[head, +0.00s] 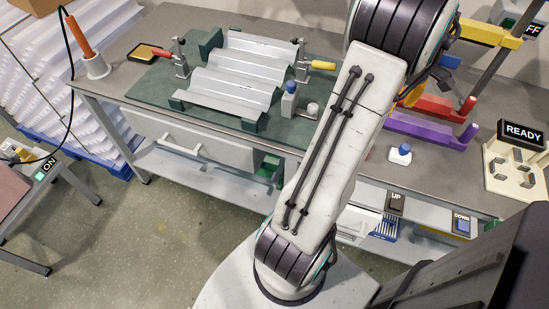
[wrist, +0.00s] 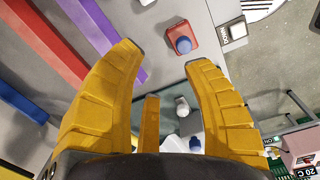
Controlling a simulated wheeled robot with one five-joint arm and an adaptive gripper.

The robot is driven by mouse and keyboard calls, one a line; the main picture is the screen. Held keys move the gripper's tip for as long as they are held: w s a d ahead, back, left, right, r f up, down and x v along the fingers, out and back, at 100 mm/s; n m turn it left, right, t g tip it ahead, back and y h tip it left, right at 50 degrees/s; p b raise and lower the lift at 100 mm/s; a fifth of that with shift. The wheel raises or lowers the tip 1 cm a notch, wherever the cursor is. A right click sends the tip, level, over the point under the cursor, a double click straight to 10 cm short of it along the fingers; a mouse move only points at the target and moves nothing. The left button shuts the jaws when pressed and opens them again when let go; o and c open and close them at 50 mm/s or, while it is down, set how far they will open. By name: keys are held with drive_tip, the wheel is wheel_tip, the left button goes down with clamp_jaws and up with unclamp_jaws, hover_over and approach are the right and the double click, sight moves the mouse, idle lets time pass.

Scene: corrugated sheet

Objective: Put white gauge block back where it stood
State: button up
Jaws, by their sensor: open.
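A pale block with a blue top (head: 289,102) stands upright on the green mat, just in front of the corrugated sheet (head: 236,72). A low white piece with a blue knob (head: 400,153) sits on the bare bench to the right; I cannot tell which of the two is the white gauge block. My gripper (wrist: 167,57) is open with nothing between its yellow fingers, above the bench. In the wrist view the pale block (wrist: 172,145) is low in the picture, partly hidden by my gripper. My arm hides most of my gripper in the head view.
A red block with a blue knob (wrist: 181,42) sits beyond my fingertips. A small white knob (head: 312,110) is on the mat (head: 150,85). Clamps (head: 181,60) hold the sheet. Red (head: 445,108) and purple (head: 425,131) bars lie right. UP (head: 396,201) and DOWN (head: 462,226) buttons line the front edge.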

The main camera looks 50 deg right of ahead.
drive_tip(key=w+a+r+t, duration=0.1)
drive_tip(key=w+a+r, duration=0.2)
drive_tip(key=w+a, duration=0.65)
drive_tip(key=w+a+r, duration=0.2)
drive_tip(key=w+a, duration=0.6)
drive_tip(key=a, duration=0.2)
drive_tip(key=s+a+f+t, duration=0.1)
drive_tip(key=s+a, duration=0.1)
drive_tip(key=a, duration=0.9)
drive_tip(key=s+a+m+t, duration=0.1)
drive_tip(key=s+a, duration=0.1)
drive_tip(key=a, duration=1)
drive_tip(key=shift+s+f+m+y, duration=0.25)
drive_tip(key=shift+f+m+y, duration=0.05)
drive_tip(key=shift+f, duration=0.1)
